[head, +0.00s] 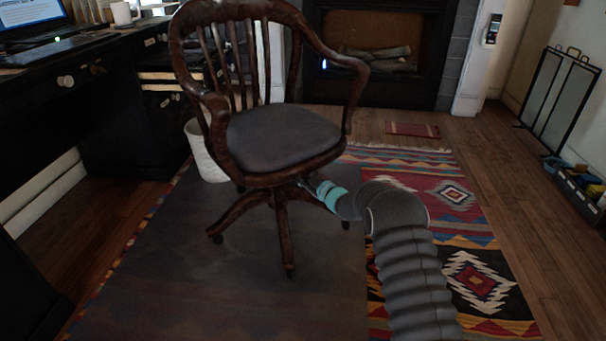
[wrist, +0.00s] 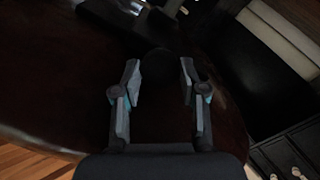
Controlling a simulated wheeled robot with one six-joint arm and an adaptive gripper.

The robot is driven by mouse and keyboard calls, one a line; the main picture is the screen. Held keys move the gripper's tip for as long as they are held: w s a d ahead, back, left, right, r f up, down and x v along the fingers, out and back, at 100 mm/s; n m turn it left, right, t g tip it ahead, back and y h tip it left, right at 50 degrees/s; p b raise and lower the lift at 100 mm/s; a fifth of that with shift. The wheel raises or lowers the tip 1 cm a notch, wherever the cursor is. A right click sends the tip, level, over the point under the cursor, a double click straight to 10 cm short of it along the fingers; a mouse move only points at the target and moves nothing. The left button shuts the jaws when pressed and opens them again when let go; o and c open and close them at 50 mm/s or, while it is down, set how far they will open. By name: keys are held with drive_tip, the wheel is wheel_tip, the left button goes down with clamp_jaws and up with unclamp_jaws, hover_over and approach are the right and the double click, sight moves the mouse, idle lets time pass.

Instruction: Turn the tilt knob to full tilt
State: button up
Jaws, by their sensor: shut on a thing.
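A wooden swivel armchair (head: 280,137) with a dark seat cushion stands on the floor mat. My arm reaches in from the right, and my gripper (head: 304,184) is under the seat, close to the chair's central column. In the wrist view, my gripper (wrist: 160,78) has its two fingers on either side of a dark round tilt knob (wrist: 160,68) and is shut on it. The chair's dark brown underside (wrist: 50,85) fills the left of that view. The knob is very dark there, and its markings and turn angle cannot be made out. In the head view the knob is hidden.
A dark desk (head: 100,62) with a laptop stands at the left. A white wastebasket (head: 206,152) is behind the chair. A fireplace (head: 378,55) is at the back. A patterned rug (head: 455,195) lies at the right, with open wooden floor beyond it. The chair's legs spread low beneath the seat.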

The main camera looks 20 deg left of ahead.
drive_tip(key=shift+s+a, duration=0.1)
drive_tip(key=o, duration=1.1)
drive_tip(key=shift+o, duration=0.2)
drive_tip(key=v, duration=0.8)
